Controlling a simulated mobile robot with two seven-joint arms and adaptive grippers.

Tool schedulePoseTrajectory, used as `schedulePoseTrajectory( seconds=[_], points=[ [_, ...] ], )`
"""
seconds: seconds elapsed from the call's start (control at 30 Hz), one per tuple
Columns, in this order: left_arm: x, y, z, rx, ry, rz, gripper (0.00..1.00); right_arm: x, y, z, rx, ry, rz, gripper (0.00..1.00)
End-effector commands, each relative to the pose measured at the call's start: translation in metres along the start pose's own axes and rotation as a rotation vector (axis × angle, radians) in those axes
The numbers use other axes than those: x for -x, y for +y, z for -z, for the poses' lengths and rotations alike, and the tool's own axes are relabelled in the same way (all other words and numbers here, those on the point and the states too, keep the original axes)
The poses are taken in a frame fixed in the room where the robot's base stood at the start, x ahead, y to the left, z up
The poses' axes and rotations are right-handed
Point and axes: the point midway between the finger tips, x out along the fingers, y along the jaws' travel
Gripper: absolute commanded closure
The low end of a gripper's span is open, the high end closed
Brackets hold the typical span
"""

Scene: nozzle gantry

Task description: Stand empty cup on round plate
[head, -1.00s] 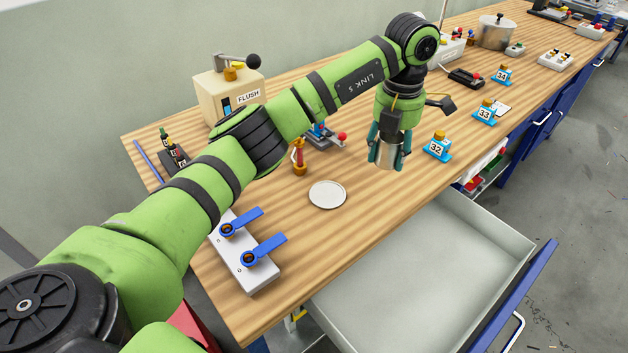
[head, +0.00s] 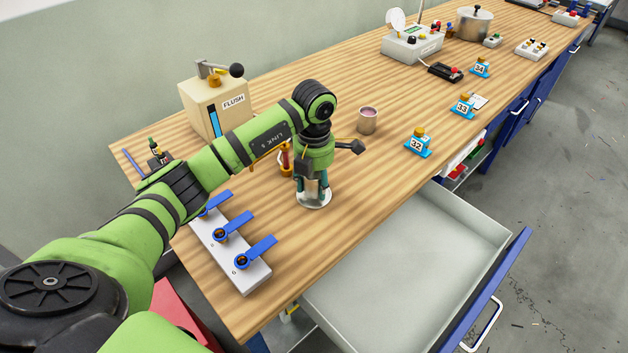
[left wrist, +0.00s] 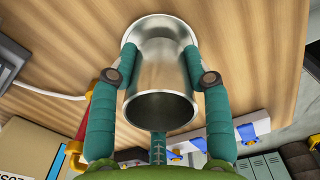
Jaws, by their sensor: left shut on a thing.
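My left gripper (head: 312,184) is shut on a shiny metal cup (head: 309,195). In the left wrist view the cup (left wrist: 160,80) sits between the two teal fingers, its open mouth toward the camera and its inside looking dark and empty. The cup looks upright. The round pale plate (head: 315,205) is directly under it, mostly hidden by cup and gripper. In the left wrist view the plate's rim (left wrist: 130,32) shows around the cup's base. The base is on or just above the plate; I cannot tell which. My right gripper is not in view.
A second cup (head: 367,121) with pinkish contents stands to the right. A blue-lever panel (head: 246,277) is at the near left, and the flush box (head: 213,105) behind. Numbered blue blocks (head: 418,146) stand along the right. An open drawer (head: 410,262) juts out in front.

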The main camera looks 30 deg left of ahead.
Motion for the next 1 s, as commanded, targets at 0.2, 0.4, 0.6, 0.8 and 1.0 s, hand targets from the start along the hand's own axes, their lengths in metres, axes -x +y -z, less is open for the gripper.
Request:
schedulePoseTrajectory(
  seconds=[0.2, 0.4, 0.6, 0.8, 1.0],
  points=[
    [-0.011, 0.0, -0.001, 0.001, -0.003, -0.001, 0.83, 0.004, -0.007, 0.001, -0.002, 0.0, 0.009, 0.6],
    [-0.012, 0.0, -0.001, 0.0, -0.002, -0.001, 0.83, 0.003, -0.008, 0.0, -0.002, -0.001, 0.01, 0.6],
    [-0.014, 0.0, 0.0, 0.0, -0.001, -0.001, 0.28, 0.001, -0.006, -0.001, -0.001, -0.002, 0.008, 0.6],
    [-0.014, 0.0, 0.0, 0.0, -0.001, -0.001, 0.28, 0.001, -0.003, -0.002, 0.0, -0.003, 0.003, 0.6],
    [-0.007, 0.0, -0.001, 0.0, -0.003, -0.001, 0.28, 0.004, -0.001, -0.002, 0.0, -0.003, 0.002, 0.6]
  ],
)
